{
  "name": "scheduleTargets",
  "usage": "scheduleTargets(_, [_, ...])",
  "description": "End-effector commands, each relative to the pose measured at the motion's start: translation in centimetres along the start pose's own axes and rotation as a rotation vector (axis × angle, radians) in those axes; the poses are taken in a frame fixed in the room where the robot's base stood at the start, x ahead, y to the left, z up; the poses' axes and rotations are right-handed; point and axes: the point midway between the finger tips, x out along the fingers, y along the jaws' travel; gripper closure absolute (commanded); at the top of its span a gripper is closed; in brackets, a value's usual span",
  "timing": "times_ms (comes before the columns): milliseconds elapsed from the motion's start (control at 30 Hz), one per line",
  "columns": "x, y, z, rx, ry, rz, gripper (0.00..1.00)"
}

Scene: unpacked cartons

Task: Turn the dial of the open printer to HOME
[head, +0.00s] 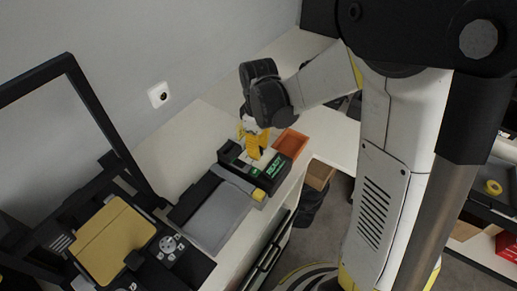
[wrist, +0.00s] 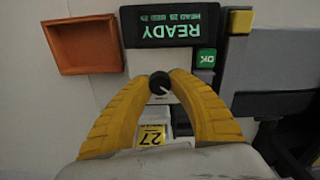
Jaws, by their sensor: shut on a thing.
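My gripper (wrist: 159,77) has its two yellow fingers closed around a small black dial (wrist: 160,84), with one finger on each side of it. A pale pointer line on the dial slants toward the lower right in the wrist view. No HOME mark can be read there. The dial is on a control panel with a black display (wrist: 170,26), whose green text reads READY, upside down in this view. In the head view my yellow fingers (head: 256,143) come down on this panel and hide the dial. The display (head: 277,165) shows beside them.
An orange tray (wrist: 82,46) lies beside the panel. A black-framed machine with a yellow plate (head: 113,240) stands at the left in the head view.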

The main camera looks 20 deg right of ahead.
Motion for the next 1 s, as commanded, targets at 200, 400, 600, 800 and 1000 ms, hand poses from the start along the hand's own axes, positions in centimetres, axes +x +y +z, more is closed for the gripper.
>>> scheduleTargets(200, [0.01, 0.01, -0.01, 0.203, 0.000, 0.000, 1.00])
scheduleTargets(400, [0.01, 0.01, -0.01, 0.393, 0.000, 0.000, 1.00])
scheduleTargets(600, [0.01, 0.01, -0.01, 0.576, 0.000, 0.000, 1.00])
scheduleTargets(800, [0.00, 0.01, -0.01, 0.733, 0.000, 0.000, 1.00])
scheduleTargets(1000, [0.00, 0.01, -0.01, 0.845, 0.000, 0.000, 1.00])
